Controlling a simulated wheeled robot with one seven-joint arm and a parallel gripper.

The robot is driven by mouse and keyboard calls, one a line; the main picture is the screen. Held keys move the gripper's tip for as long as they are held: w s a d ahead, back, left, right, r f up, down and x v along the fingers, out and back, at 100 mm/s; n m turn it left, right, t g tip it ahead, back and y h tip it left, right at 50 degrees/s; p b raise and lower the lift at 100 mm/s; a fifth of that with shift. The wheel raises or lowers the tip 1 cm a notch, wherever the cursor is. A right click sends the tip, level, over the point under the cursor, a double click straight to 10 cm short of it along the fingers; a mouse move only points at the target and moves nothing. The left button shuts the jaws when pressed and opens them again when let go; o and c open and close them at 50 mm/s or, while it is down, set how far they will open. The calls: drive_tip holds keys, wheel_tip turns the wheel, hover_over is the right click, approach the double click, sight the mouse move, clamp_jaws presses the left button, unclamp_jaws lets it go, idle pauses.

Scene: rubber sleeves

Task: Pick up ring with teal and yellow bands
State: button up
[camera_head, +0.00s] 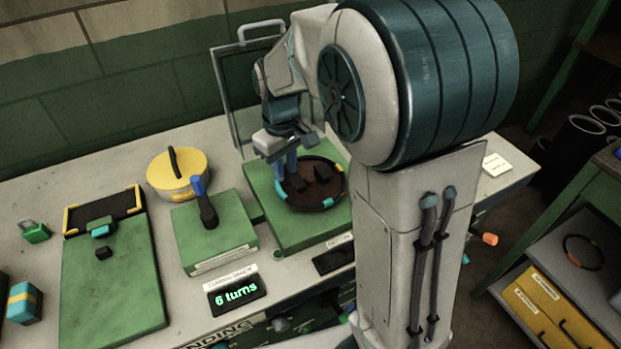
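A dark ring with teal bands and a yellow-orange band (328,203) lies around a brown round plate (308,168) on a green base. Two small black blocks stand on the round plate, inside the ring. My gripper (286,172) points down at the left side of this ring, its blue fingers close to the rim. Whether the fingers touch the ring, and how far apart they are, is too small to tell. The far left part of the ring is hidden behind the gripper.
A clear framed panel (217,95) stands behind the green base. Left of it are a green block with an upright blue-topped handle (207,213) and a yellow round lid (165,178). Another ring with orange marks (567,250) lies on the right shelf. A display reads "6 turns" (236,294).

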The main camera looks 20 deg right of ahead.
sight(285, 196)
wheel_tip(285, 196, down, 3)
drive_tip(key=shift+f, duration=0.15)
drive_tip(key=shift+w+a+f+p, duration=0.15)
drive_tip(key=shift+f+p, duration=0.1)
drive_tip(key=shift+f, duration=1.1)
drive_tip(key=shift+w+a+f+p, duration=0.1)
drive_tip(key=shift+a+f+p, duration=0.1)
drive_tip(key=shift+f, duration=1.15)
drive_tip(key=shift+c, duration=0.3)
clamp_jaws()
